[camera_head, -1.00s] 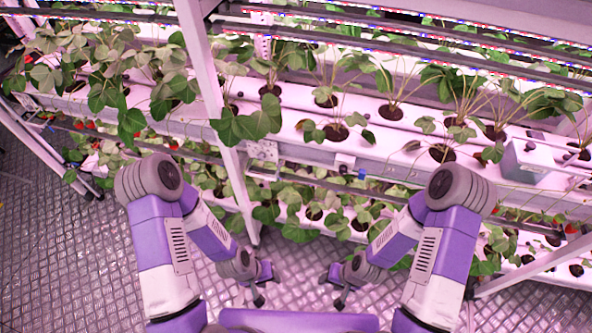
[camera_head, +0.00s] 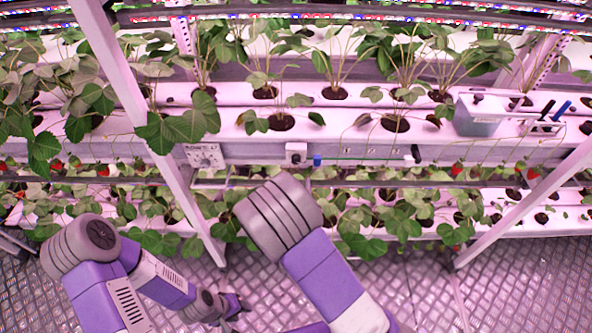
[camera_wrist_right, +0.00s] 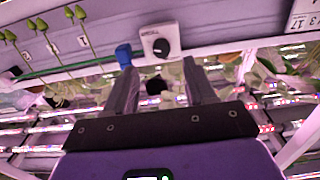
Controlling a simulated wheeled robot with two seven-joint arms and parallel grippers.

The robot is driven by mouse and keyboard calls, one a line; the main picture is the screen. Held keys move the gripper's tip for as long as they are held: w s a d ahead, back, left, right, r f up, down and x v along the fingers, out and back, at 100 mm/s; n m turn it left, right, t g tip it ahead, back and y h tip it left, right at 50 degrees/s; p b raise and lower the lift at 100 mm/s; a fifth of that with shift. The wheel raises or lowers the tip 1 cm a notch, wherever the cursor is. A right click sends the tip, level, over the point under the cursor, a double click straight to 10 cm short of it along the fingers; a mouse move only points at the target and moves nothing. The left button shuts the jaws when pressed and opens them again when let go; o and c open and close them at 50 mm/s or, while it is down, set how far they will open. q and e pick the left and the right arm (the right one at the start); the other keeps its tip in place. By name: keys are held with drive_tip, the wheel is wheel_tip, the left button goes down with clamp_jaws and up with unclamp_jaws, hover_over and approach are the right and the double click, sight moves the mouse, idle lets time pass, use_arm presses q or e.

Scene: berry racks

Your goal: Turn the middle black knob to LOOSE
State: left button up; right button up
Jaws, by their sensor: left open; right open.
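A black round knob (camera_wrist_right: 161,47) sits on a small white box (camera_wrist_right: 153,33) on the rack's front rail in the right wrist view. The box's label is too small to read, so the knob's setting cannot be told. The same white box (camera_head: 296,153) shows in the head view, above my raised right arm. My right gripper (camera_wrist_right: 162,82) is open, its two fingers pointing towards the box, with the knob ahead and roughly between them, apart from it. In the head view the right gripper is hidden behind its arm. My left gripper (camera_head: 236,306) is open and low, over the floor.
A white panel (camera_head: 205,157) is further left on the rail, beside a slanted post (camera_head: 135,95). Strawberry plants and red berries hang along the rack. A grey box (camera_head: 480,115) stands at right.

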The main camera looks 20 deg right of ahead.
sight(296, 161)
drive_tip(key=x, duration=0.7)
drive_tip(key=shift+w+r, duration=0.3)
clamp_jaws()
